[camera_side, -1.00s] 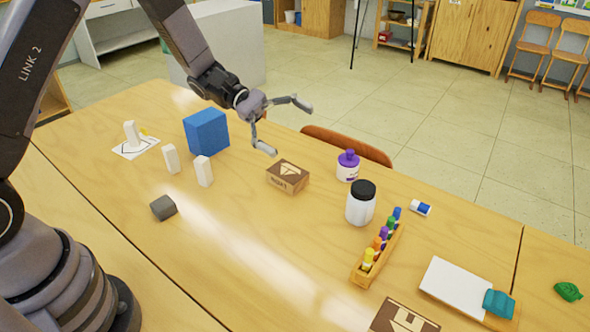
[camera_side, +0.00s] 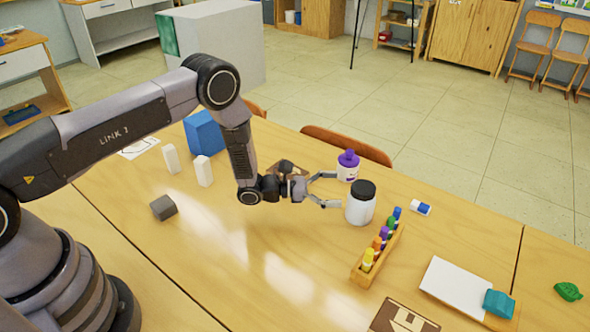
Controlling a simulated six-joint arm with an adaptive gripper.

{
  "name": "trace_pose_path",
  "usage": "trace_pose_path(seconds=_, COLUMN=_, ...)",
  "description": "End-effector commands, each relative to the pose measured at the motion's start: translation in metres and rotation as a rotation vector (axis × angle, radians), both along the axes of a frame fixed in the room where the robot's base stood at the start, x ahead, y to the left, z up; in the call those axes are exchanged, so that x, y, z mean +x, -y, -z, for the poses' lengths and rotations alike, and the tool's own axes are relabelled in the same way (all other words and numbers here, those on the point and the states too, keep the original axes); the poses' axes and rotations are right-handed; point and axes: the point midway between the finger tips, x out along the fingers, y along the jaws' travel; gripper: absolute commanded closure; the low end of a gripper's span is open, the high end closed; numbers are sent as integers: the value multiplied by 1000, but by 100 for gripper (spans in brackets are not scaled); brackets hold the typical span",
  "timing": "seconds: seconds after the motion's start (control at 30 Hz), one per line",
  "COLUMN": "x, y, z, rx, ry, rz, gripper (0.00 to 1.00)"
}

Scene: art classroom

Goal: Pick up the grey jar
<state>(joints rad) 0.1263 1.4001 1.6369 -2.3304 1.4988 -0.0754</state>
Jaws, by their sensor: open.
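The jar (camera_side: 359,208), pale grey-white with a black lid, stands upright on the table right of the middle. My gripper (camera_side: 337,189) is low over the table just left of the jar, turned sideways with its fingers pointing right toward it. The fingers are open and spread, with nothing between them. The lower fingertip is very close to the jar's left side; I cannot tell whether it touches.
A white bottle with a purple cap (camera_side: 348,168) stands just behind the jar. A wooden rack of coloured bottles (camera_side: 361,277) is in front and right. A brown box (camera_side: 271,170) is partly hidden behind my gripper. The front middle of the table (camera_side: 260,265) is clear.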

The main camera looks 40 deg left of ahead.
Motion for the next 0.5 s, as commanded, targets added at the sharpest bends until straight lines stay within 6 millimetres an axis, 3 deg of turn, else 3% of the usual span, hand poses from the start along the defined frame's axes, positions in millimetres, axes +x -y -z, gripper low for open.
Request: trace_pose_path(seconds=0.5, x=35, y=48, z=-2, rx=-1, ry=1, rz=3, gripper=8)
